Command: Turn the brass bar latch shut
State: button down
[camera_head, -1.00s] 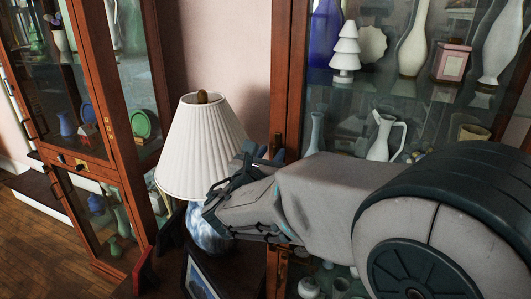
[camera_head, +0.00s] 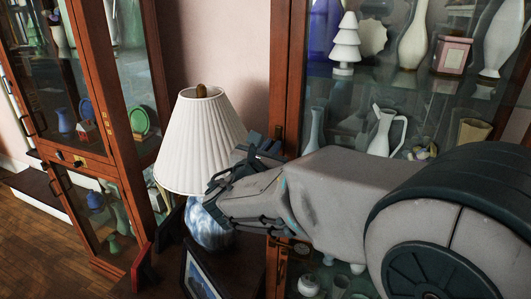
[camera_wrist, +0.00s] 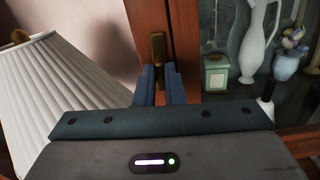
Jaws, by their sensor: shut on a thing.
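The brass bar latch (camera_wrist: 158,46) is on the wooden frame of the cabinet with the glass door. It stands upright, or nearly so, in the wrist view. My gripper (camera_wrist: 159,74) has its two dark fingers at the latch's lower part, one on each side, closed on it.
A table lamp with a pleated white shade (camera_head: 200,140) stands close on the left of my gripper. A picture frame (camera_head: 199,278) is below it. Vases and a white pitcher (camera_head: 385,130) are behind the cabinet glass. Another cabinet (camera_head: 110,80) stands further left.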

jog(key=m+b, duration=1.6)
jog(key=b, duration=0.9)
jog(key=shift+s+f+m, duration=0.1)
jog(key=shift+f+m, duration=0.05)
jog(key=shift+m, duration=0.25)
jog(key=shift+b, duration=0.3)
jog(key=c, duration=1.5)
grip_release()
jog(key=shift+d, duration=0.1)
jog(key=p+v, duration=0.1)
jog(key=v, duration=1.3)
